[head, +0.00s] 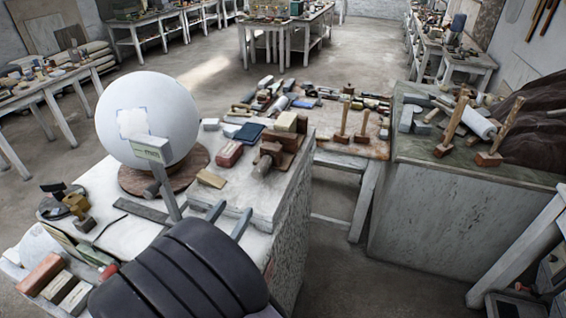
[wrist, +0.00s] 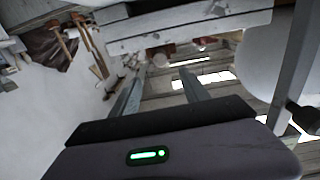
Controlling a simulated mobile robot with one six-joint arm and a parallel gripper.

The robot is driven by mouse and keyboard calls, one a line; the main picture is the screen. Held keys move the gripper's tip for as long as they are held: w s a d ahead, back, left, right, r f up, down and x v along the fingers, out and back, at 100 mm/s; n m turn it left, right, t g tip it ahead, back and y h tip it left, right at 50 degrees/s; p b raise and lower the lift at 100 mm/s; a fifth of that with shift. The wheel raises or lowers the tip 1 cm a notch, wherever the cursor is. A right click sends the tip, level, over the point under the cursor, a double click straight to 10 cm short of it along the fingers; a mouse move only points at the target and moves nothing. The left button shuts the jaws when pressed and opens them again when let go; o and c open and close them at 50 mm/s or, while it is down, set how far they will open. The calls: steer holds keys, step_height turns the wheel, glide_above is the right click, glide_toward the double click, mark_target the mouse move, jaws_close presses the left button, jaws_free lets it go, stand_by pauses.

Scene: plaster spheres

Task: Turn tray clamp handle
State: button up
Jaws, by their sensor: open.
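A brown, blocky clamp-like thing (head: 280,150) sits on the pale slab at the right end of the near workbench in the head view. A short round handle-like part (head: 262,167) sticks out of its near side. I cannot tell for sure that this is the tray clamp handle. My gripper (head: 229,211) is open and empty, short of that part, with its two grey fingers pointing at the slab. In the wrist view my gripper (wrist: 160,85) shows its fingers apart with nothing between them. A small round reddish thing (wrist: 160,59) shows beyond the fingertips.
A large white sphere (head: 148,118) on a round brown base stands left of my gripper, with a grey upright post (head: 168,190) before it. Bricks (head: 40,274) lie at the near left. A red-brown block (head: 229,154) lies on the slab. Mallets (head: 341,122) stand on the table beyond.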

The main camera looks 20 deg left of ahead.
mark_target(257, 176)
steer(key=w, duration=0.5)
steer(key=w+d, duration=0.1)
steer(key=w, duration=0.4)
steer(key=w+p, duration=0.1)
steer(key=w, duration=0.4)
steer(key=shift+w+d, duration=0.1)
steer(key=shift+d, duration=0.1)
steer(key=shift+c, duration=0.4)
jaws_close()
steer(key=m+b, duration=0.1)
steer(key=b, duration=0.2)
steer(key=shift+f, duration=0.4)
steer(key=shift+m+b, duration=0.4)
steer(key=shift+b, duration=0.5)
steer(key=shift+r+m+b, duration=0.15)
steer(key=shift+m+b, duration=0.45)
steer(key=shift+b, duration=0.4)
steer(key=shift+r, duration=0.25)
